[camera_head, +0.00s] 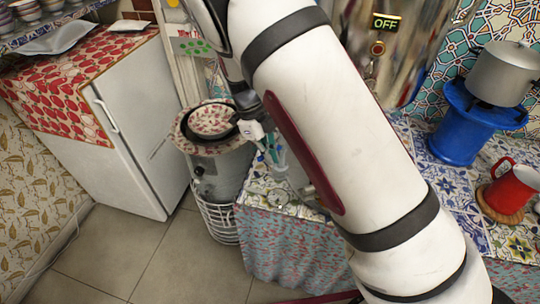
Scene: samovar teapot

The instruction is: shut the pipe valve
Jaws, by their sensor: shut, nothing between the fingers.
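My white arm crosses the middle of the view from the lower right to the upper left and hides much of the counter. My gripper (272,152) hangs past the arm's far end, small and partly covered by it, above the left end of the tiled counter (262,192). It looks shut, with nothing held that I can see. I cannot clearly make out a pipe valve; small grey metal parts beside the arm are too small to identify. A shiny metal samovar (408,45) with a lit OFF sign (385,22) stands behind the arm.
A white fridge (140,120) stands at the left. A grey canister (222,170) with a patterned bowl (212,120) on top stands in a white basket (217,218). A blue burner (458,135) bears a pot (503,75); a red mug (513,188) is right. The left floor (120,250) is clear.

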